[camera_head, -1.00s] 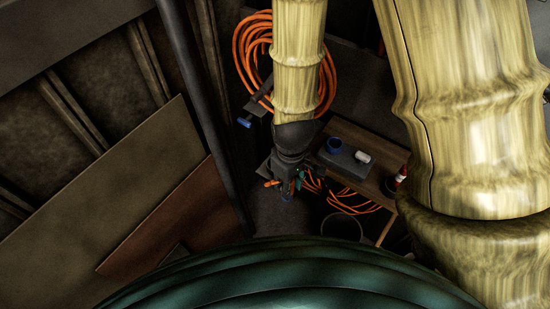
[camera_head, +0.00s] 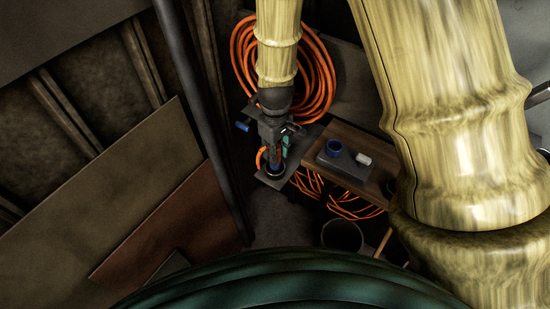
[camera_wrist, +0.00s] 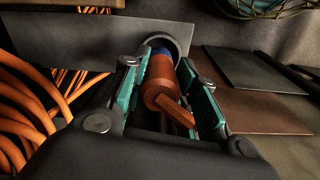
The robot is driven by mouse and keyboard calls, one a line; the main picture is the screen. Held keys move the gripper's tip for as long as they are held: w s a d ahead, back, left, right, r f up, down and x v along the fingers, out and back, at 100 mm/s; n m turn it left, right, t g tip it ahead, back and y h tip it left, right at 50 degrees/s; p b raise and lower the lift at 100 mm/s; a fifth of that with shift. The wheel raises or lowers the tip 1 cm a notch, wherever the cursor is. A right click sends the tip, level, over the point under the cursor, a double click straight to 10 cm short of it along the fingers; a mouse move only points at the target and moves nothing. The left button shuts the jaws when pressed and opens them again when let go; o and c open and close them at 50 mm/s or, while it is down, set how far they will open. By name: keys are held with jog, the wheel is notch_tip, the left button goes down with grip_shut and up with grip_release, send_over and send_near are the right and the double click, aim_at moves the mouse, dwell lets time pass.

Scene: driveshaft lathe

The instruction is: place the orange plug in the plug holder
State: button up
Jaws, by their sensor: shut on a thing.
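The orange plug (camera_wrist: 160,80), with a blue far end, lies lengthwise between the green-padded fingers of my gripper (camera_wrist: 166,62) in the wrist view. My gripper is shut on it. The plug holder is a grey plate with a dark round ring (camera_wrist: 182,42); the plug's blue end points at the ring and overlaps it in the picture. I cannot tell whether it is inside. In the head view my gripper (camera_head: 276,150) points down over the ring (camera_head: 275,172), with the plug mostly hidden by the fingers.
A coil of orange cable (camera_head: 240,62) hangs behind my arm. A wooden table (camera_head: 350,138) to the right bears a grey box with a blue ring (camera_head: 334,147) and a white cylinder (camera_head: 363,159). A dark bucket (camera_head: 342,235) stands below. A vertical pole (camera_head: 205,115) rises on the left.

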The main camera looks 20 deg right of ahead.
jog(key=shift+f+b, duration=1.25)
jog(key=shift+f, duration=0.3)
jog(key=shift+f, duration=0.15)
jog(key=o, duration=1.1)
jog(key=shift+c, duration=0.2)
jog(key=shift+r+b, duration=1)
jog(key=shift+r, duration=5.15)
